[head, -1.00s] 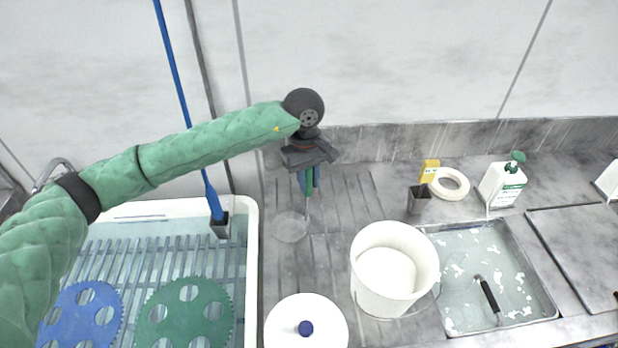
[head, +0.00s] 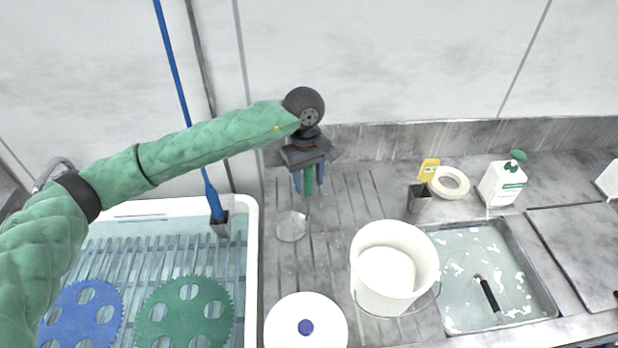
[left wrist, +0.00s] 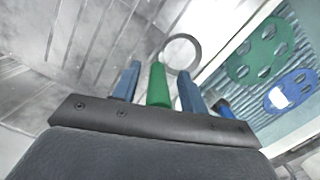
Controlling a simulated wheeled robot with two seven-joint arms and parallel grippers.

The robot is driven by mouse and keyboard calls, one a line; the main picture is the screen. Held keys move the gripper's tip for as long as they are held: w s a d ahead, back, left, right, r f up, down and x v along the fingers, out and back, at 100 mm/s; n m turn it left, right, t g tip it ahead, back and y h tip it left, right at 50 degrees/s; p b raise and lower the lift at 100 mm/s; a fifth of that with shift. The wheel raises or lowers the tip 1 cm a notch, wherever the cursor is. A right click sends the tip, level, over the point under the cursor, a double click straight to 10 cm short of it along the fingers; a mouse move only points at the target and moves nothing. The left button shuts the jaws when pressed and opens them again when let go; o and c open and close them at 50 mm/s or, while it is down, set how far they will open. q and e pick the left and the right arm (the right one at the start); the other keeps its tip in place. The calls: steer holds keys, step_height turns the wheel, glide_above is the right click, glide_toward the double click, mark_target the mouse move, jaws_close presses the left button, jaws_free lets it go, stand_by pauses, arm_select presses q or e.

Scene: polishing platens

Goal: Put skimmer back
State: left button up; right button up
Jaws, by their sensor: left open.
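The skimmer has a round pale mesh disc (head: 292,226) and a green handle (head: 308,181). The disc is over the grooved steel drainboard, and the handle rises from it to my left gripper. My left gripper (head: 309,188) is open, with one blue finger on each side of the green handle. In the left wrist view the green handle (left wrist: 158,86) stands between the spread fingers of the left gripper (left wrist: 160,82), with gaps on both sides, and the ring of the disc (left wrist: 181,53) is beyond. Whether the disc rests on the drainboard is hard to tell. My right gripper is not in view.
A white bucket (head: 368,242) and a white lidded tub (head: 280,325) stand in front. A tank (head: 252,280) with toothed discs is left, beside a blue-handled tool (head: 182,105) in a holder. A dark cup (head: 419,199), tape roll (head: 463,184), bottle (head: 500,186) and water basin (head: 455,260) are right.

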arm_select(q)
steer(key=shift+w+r+b, duration=0.15)
steer(key=shift+r+b, duration=0.15)
steer(key=shift+r, duration=0.6)
steer(key=r, duration=0.4)
steer(key=shift+w+a+r+b, duration=0.15)
steer(key=shift+w+r+b, duration=0.15)
steer(key=shift+b, duration=0.1)
steer(key=shift+r, duration=0.55)
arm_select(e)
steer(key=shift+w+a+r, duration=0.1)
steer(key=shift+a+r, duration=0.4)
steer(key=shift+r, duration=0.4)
